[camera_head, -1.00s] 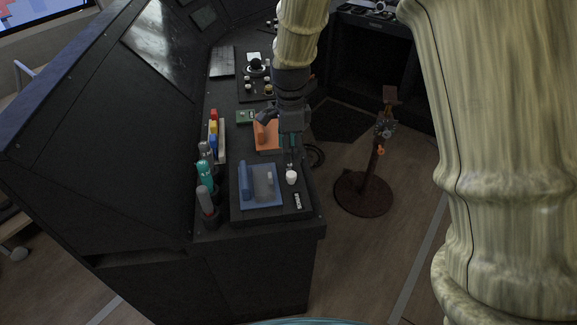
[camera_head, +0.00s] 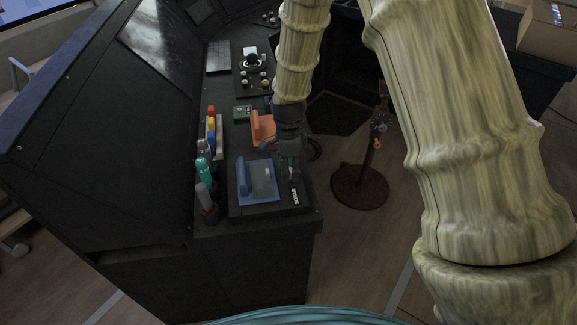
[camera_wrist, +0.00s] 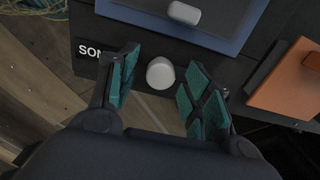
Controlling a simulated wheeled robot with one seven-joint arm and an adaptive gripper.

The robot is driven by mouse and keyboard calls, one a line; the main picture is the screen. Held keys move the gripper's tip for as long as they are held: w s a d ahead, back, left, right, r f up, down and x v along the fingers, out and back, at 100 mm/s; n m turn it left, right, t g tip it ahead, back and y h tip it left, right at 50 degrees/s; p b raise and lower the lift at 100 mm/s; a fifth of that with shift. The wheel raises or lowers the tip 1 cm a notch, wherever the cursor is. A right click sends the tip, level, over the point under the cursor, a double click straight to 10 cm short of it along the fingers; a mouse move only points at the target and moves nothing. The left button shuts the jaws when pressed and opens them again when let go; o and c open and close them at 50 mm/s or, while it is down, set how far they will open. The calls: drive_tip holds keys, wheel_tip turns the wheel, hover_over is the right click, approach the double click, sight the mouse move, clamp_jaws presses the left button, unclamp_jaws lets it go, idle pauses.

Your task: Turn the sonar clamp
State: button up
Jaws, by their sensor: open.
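The sonar clamp looks like a small white round knob (camera_wrist: 160,73) on the dark panel, beside a label reading "SON" (camera_wrist: 88,50) whose rest is hidden by a finger. In the wrist view the knob stands between the two teal-padded fingers of my gripper (camera_wrist: 160,82), with a gap on each side. My gripper is open and empty. In the head view my gripper (camera_head: 288,165) is over the right edge of the console and hides the knob. The white label (camera_head: 295,197) shows just in front of it.
A blue plate with an upright block (camera_head: 258,196) lies left of my gripper. An orange block (camera_head: 262,127) sits behind it. Bottles (camera_head: 204,172) line the console's left side. A rusty stand (camera_head: 360,187) stands on the floor to the right.

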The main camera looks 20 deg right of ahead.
drive_tip(key=shift+c, duration=0.2)
drive_tip(key=c, duration=1)
drive_tip(key=shift+n, duration=0.4)
drive_tip(key=n+p, duration=0.1)
drive_tip(key=n, duration=0.2)
drive_tip(key=shift+n, duration=0.4)
drive_tip(key=n, duration=0.4)
drive_tip(key=shift+p, duration=0.35)
drive_tip(key=n, duration=0.9)
drive_tip(key=shift+p, duration=0.4)
drive_tip(key=shift+n, duration=0.3)
